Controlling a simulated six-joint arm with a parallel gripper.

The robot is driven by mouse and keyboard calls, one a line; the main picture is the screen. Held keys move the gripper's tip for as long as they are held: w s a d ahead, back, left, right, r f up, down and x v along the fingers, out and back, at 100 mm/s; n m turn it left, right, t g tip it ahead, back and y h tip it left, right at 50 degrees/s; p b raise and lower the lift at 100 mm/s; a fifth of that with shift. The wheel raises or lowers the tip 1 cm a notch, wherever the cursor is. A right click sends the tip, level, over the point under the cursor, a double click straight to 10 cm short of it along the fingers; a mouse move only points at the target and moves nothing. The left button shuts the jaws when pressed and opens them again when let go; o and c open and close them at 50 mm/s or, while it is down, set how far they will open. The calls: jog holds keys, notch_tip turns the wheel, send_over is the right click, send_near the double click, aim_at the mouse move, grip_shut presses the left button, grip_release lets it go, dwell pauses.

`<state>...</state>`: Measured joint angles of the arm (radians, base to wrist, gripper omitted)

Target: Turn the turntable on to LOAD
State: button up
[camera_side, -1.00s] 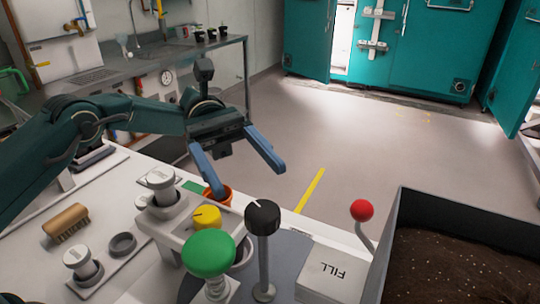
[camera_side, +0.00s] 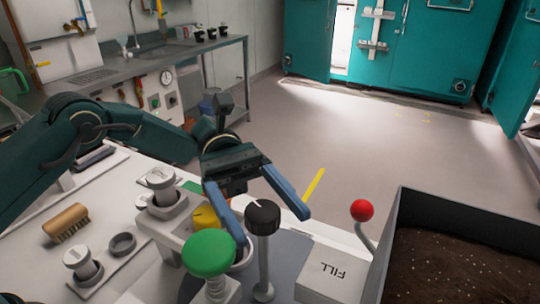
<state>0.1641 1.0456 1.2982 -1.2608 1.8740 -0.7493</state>
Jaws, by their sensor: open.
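My gripper (camera_side: 273,229) is open and empty, its two blue fingers pointing down toward the bench. In the picture, the black knob (camera_side: 262,217) with a white line on top shows between the fingertips. It stands on a grey post; I cannot tell whether the fingers are around it or behind it. A yellow knob (camera_side: 205,218) is left of the left finger and partly covered by it. A green mushroom-shaped knob (camera_side: 208,253) stands in front. No LOAD mark is readable, and I cannot pick out the turntable for certain.
A white box marked FILL (camera_side: 335,270) is at right, with a red ball-topped lever (camera_side: 362,210) and a soil bin (camera_side: 455,262) beyond. A wooden brush (camera_side: 66,222) and a metal-topped stamp (camera_side: 82,262) lie at left. Open floor lies behind.

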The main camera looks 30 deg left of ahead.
grip_shut()
jog(key=shift+m+g+y, duration=0.7)
jog(key=shift+m+g, duration=0.1)
jog(key=shift+g, duration=0.1)
grip_release()
jog(key=shift+n+t+h, duration=0.6)
jog(key=shift+n+t, duration=0.1)
